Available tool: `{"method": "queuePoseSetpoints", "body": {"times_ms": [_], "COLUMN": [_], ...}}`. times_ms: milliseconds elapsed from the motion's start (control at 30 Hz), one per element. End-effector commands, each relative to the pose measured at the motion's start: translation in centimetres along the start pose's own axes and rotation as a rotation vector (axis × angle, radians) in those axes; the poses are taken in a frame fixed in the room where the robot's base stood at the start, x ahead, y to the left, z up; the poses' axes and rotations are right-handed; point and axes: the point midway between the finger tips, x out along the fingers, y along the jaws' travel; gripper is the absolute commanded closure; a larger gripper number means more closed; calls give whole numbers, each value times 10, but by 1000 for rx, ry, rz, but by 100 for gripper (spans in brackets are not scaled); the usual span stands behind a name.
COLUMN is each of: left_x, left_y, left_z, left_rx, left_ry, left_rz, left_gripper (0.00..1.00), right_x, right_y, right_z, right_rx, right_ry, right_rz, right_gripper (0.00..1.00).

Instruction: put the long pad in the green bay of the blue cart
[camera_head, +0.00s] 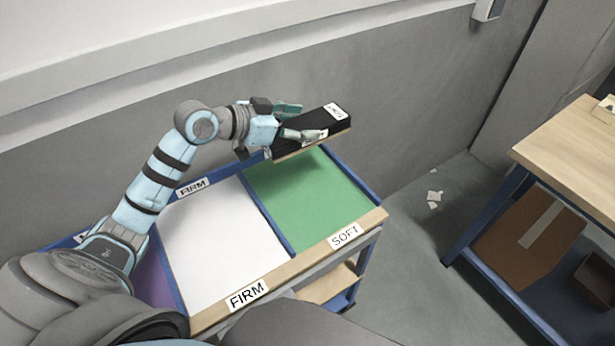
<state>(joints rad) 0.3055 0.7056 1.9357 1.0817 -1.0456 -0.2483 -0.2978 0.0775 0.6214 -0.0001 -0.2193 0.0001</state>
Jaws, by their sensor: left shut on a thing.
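The long pad (325,127) is a black slab with a light underside and a white label on top. My left gripper (300,127) is shut on it and holds it above the far part of the green bay (310,195). The green bay is empty where it shows; the pad and gripper hide part of its far edge. The blue cart (352,182) has blue edges and a wooden front rail with a "SOFT" label at the green bay. My right gripper is not in view.
A white bay (220,240) marked "FIRM" lies left of the green one, and a purple bay (153,280) is partly hidden by my arm. A grey wall (400,100) stands behind the cart. A wooden table (575,150) stands right. Paper scraps (434,200) lie on the floor between.

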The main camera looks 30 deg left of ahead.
Motion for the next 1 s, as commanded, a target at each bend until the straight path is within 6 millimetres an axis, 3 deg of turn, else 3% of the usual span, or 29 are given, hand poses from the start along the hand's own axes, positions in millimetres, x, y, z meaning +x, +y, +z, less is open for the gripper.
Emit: {"method": "queuePoseSetpoints", "body": {"times_ms": [67,133,400,500,800,1000], "left_x": [2,10,54,65,86,88], "left_y": [-6,-7,-6,-6,-6,-6], "left_z": [-8,5,98,121,166,170], "left_rx": [-11,-15,-16,-13,-10,-8], "left_ry": [1,-3,-4,-1,-1,1], "left_rz": [-17,-23,-23,-23,-23,-23], "left_gripper": [86,86,86,86,86,86], "right_x": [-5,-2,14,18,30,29], "right_y": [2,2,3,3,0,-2], "right_z": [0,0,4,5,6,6], "right_rx": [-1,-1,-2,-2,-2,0], "right_ry": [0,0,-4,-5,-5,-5], "right_rz": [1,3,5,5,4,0], "right_gripper": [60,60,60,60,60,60]}}
